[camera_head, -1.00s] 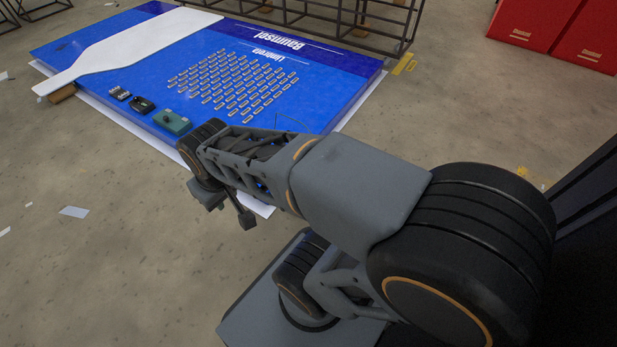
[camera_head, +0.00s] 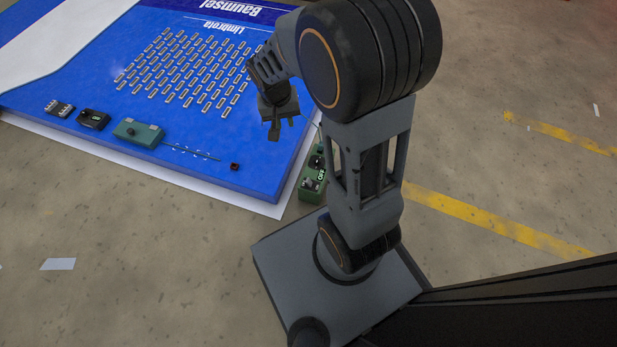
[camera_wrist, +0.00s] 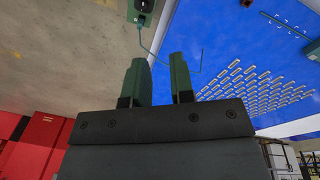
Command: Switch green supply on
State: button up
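A green supply box (camera_head: 312,182) stands on the floor beside the board's right edge. It has a dark knob and a white label that seems to read OFF; my arm partly hides it. In the wrist view a green box end (camera_wrist: 143,12) shows at the top, with a thin green wire running from it. My gripper (camera_head: 273,125) hangs over the board's right part, left of and beyond the supply. In the wrist view its two fingers (camera_wrist: 159,72) are apart with nothing between them.
The blue board (camera_head: 255,175) carries rows of small LED strips (camera_head: 190,70), a teal box (camera_head: 138,133) and two small dark boxes (camera_head: 93,119). Bare floor (camera_head: 130,240) is free in front.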

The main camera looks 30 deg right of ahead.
jog(key=w+d+f+m+g+p, duration=0.15)
jog(key=w+f, duration=0.25)
jog(key=f, duration=0.4)
jog(key=m+g+h+p, duration=0.2)
jog(key=m, duration=0.2)
send_near(307, 180)
jog(key=b+x, duration=0.4)
jog(key=x, duration=0.5)
jog(key=shift+b+x, duration=0.4)
jog(key=shift+x, duration=0.65)
jog(key=shift+c, duration=0.3)
grip_shut()
